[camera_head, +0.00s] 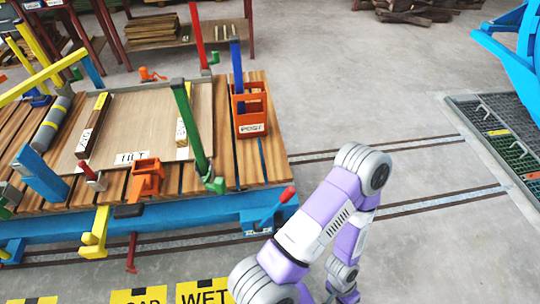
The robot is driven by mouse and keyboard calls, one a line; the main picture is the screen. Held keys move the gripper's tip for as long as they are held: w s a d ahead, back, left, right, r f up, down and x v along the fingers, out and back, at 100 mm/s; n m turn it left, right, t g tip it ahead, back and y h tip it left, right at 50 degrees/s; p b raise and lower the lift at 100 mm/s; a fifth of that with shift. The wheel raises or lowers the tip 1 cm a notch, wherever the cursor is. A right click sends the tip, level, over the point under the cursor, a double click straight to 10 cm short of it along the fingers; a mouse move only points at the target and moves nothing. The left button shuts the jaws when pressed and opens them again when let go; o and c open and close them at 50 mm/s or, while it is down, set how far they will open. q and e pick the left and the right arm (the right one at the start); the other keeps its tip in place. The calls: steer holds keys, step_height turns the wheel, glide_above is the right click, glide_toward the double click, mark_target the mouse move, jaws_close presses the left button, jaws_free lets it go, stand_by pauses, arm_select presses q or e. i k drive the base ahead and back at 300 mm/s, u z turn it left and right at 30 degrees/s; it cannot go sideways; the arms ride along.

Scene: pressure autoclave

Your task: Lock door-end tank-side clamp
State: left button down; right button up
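A blue-framed cart with a slatted wooden deck (228,172) stands at the left. Clamp-like coloured fittings sit along its edges: an orange one (147,180) and a yellow one (96,233) at the near side, and a small orange one (152,75) at the far side. A lever with a red tip (287,194) leans up from the near right corner. Which fitting is the door-end tank-side clamp I cannot tell. One purple and white arm of mine bends over the floor right of the cart; its gripper is outside the picture. My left gripper is not in view.
A tall green post (190,125), a red post (197,35) and a blue post (237,80) rise from the cart. An orange crate (251,110) labelled POST stands on the deck. Rails (430,143) run right towards a floor grate (500,135) and blue machinery (515,55).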

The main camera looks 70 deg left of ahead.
mark_target(219, 186)
steer(key=i, duration=0.7)
steer(key=u, duration=2.65)
